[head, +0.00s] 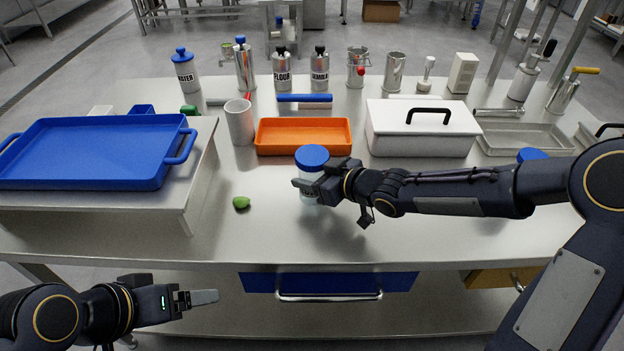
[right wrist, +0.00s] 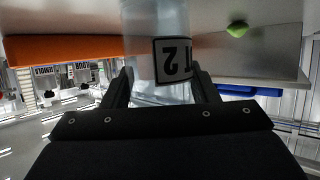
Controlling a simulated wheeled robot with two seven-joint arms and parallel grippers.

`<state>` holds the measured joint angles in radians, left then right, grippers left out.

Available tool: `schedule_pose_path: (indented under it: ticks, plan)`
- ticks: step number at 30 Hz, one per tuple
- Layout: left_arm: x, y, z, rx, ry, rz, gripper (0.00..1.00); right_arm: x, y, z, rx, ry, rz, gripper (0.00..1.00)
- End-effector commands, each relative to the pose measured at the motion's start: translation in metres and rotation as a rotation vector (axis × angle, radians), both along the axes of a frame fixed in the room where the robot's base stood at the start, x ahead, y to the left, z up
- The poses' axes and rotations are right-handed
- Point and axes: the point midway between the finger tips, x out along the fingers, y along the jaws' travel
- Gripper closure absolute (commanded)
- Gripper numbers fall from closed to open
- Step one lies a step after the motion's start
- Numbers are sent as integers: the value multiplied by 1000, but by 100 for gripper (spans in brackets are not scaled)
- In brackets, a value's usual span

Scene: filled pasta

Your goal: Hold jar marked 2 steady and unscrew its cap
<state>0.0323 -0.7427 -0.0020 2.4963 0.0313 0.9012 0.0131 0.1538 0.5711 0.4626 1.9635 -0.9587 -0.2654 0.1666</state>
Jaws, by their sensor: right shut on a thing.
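The jar marked 2 (head: 309,199) stands upright near the middle of the table, with its blue cap (head: 312,156) on top. I cannot tell whether its base touches the table. My right gripper (head: 318,186) is shut on the jar's body below the cap. In the right wrist view the jar (right wrist: 171,20) sits between both fingers, and its label (right wrist: 174,60) shows a 2 upside down. My left gripper (head: 203,298) is away from the jar, low in front of the table's front edge. Its fingers overlap from this side, so their opening is unclear.
An orange tray (head: 262,149) lies behind the jar, with a white lidded box (head: 390,143) to its right. A blue tray (head: 85,122) sits on a raised stand at left. A small green lump (head: 241,202) lies left of the jar. Another blue cap (head: 531,154) shows behind my right arm.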

Motion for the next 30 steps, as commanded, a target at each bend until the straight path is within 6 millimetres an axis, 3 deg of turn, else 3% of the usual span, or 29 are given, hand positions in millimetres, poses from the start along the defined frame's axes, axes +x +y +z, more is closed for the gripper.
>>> schedule_pose_path:
  ticks: [11, 17, 26, 30]
  plan:
    - [0, 0, 4, 0, 0, 0, 16, 0, 0, 7, 1, -2, 0, 73]
    - [0, 0, 19, 0, 0, 0, 16, 1, -1, 35, 1, -5, -1, 73]
    - [0, 0, 46, 0, 0, 0, 16, -53, -1, 101, -3, -6, 0, 73]
    - [0, 0, 48, 0, 0, 0, 16, -89, 0, 112, -4, -6, 0, 73]
